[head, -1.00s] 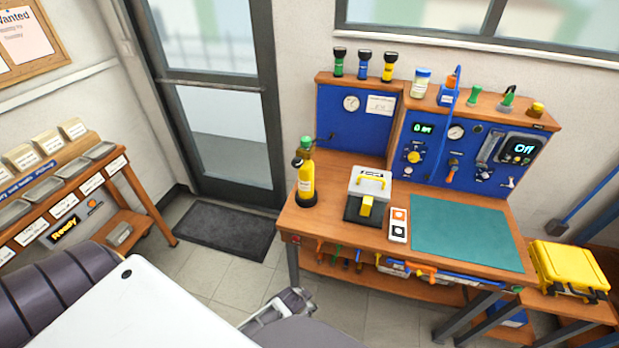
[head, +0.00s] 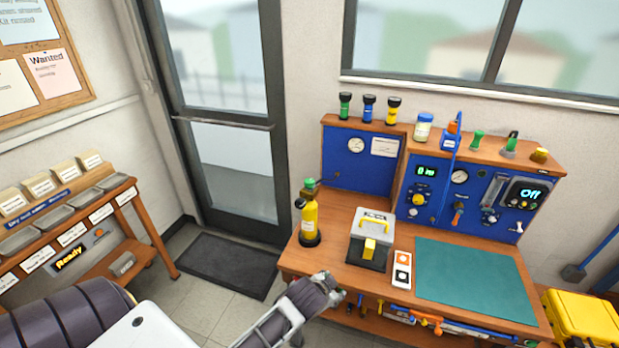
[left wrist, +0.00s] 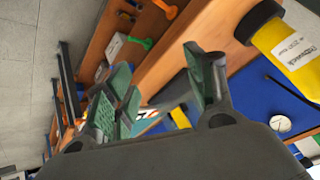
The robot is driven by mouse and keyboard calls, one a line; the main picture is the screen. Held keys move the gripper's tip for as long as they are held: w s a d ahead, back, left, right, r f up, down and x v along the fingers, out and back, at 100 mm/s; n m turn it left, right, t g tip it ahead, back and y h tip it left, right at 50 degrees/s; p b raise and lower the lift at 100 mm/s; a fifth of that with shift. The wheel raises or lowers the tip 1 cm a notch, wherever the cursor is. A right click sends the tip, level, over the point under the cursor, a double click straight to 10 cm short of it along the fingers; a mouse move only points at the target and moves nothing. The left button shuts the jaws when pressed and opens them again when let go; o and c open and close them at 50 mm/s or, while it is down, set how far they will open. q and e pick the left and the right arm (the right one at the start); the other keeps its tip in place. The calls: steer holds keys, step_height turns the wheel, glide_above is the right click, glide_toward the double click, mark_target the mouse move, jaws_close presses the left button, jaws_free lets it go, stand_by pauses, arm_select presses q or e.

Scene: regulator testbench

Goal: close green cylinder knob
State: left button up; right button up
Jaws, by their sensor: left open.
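The yellow cylinder (head: 309,222) stands upright at the left end of the workbench, with its green knob (head: 309,185) on top. My left gripper (head: 326,284) is in front of the bench's front edge, below and apart from the cylinder. In the left wrist view its green-padded fingers (left wrist: 160,80) are spread and empty. The yellow cylinder (left wrist: 275,42), with a white label, shows at the upper right there, cut off by the frame. The knob is not visible in that view. My right gripper is not in view.
A grey box with a yellow handle (head: 375,225) stands right of the cylinder. The green mat (head: 470,283) is clear. Tools (head: 428,320) hang below the bench's front edge. A yellow case (head: 582,318) sits at the right.

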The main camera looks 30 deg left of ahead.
arm_select(q)
step_height(320, 180, up, 9)
steer(key=t, duration=0.1)
steer(key=w+d+r+m+t+h, duration=0.1)
steer(key=w+d+r+m+t, duration=0.3)
steer(key=w+r, duration=0.4)
steer(key=w+d+r+m+t+h, duration=0.25)
steer(key=w+r+m+t, duration=0.25)
steer(key=w+r, duration=0.25)
steer(key=d+r+m+g+h, duration=0.55)
steer(key=d+m+h, duration=0.25)
steer(key=m, duration=0.6)
steer(key=d+r+m+g+h, duration=0.4)
steer(key=d+r+m+h, duration=0.35)
steer(key=m, duration=0.55)
steer(key=w+a+f+m+g+y, duration=0.25)
steer(key=a+f+m+y, duration=0.2)
steer(key=a, duration=0.35)
steer(key=w+a+f+m+g+y, duration=0.2)
steer(key=a+f+m+g+y, duration=0.2)
steer(key=a+m+y, duration=0.3)
steer(key=s+a+r+g+y, duration=0.1)
steer(key=a+r+y, duration=0.2)
steer(key=a, duration=1)
steer(key=s+a+r+n+g+y, duration=0.1)
steer(key=a+r+y, duration=0.3)
steer(key=a, duration=0.8)
steer(key=shift+a+r, duration=0.35)
steer(key=shift+r, duration=0.1)
